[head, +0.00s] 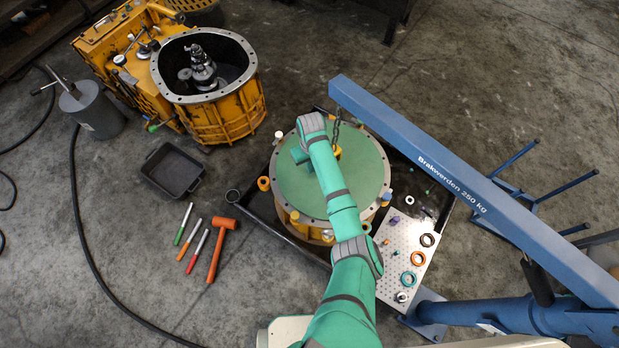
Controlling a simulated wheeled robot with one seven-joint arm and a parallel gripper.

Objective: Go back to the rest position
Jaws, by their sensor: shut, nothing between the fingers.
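My green arm reaches up from the bottom of the head view over a round housing with a green top (365,185) and a bolted metal rim. The arm's far end bends back down near the upper left of that green top. My gripper's fingers do not show; the arm appears to hide them. A yellow piece (338,153) hangs on the crane chain (336,130), close beside my forearm. I cannot tell whether it touches the arm or the housing.
A blue crane boom (450,182) crosses the right side. A perforated plate (386,254) with rings lies beside the housing. A yellow gearbox (222,117), grey canister (95,112), black tray (172,171) and orange hammer (217,250) are at left. Floor at lower left is mostly clear.

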